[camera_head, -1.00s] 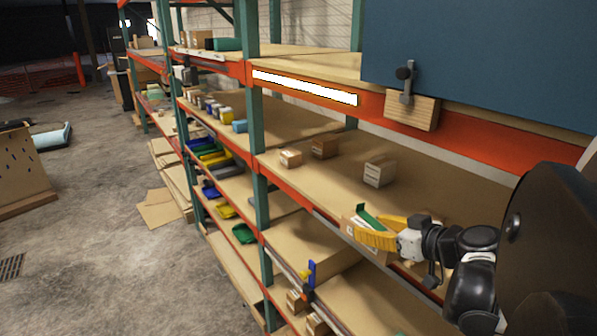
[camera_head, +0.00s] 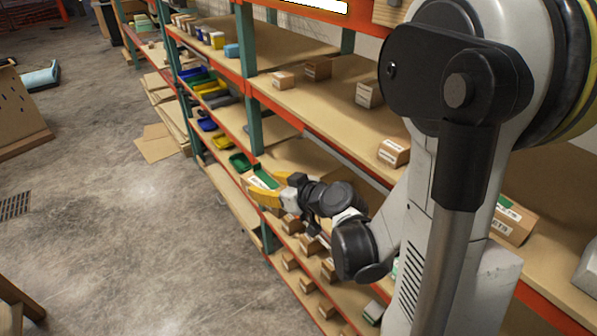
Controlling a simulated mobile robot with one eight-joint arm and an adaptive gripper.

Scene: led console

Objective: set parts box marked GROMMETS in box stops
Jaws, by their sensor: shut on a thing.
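My gripper (camera_head: 264,190) with yellow fingers is shut on a small brown parts box (camera_head: 256,181) with a green top and a white label. The label is too small to read, so I cannot confirm that it says GROMMETS. The gripper holds the box at the outer edge of the lower shelving, left of a lower shelf (camera_head: 300,158). Its fingers cover part of the box. I cannot make out the box stops; my arm hides much of the lower shelves.
Small brown boxes stand on the middle shelf, including one box (camera_head: 393,152) near its front edge. Several boxes sit on lower shelves below my gripper. A green post (camera_head: 250,120) rises just behind it. Coloured bins (camera_head: 210,88) lie further left. The floor (camera_head: 120,240) at left is open.

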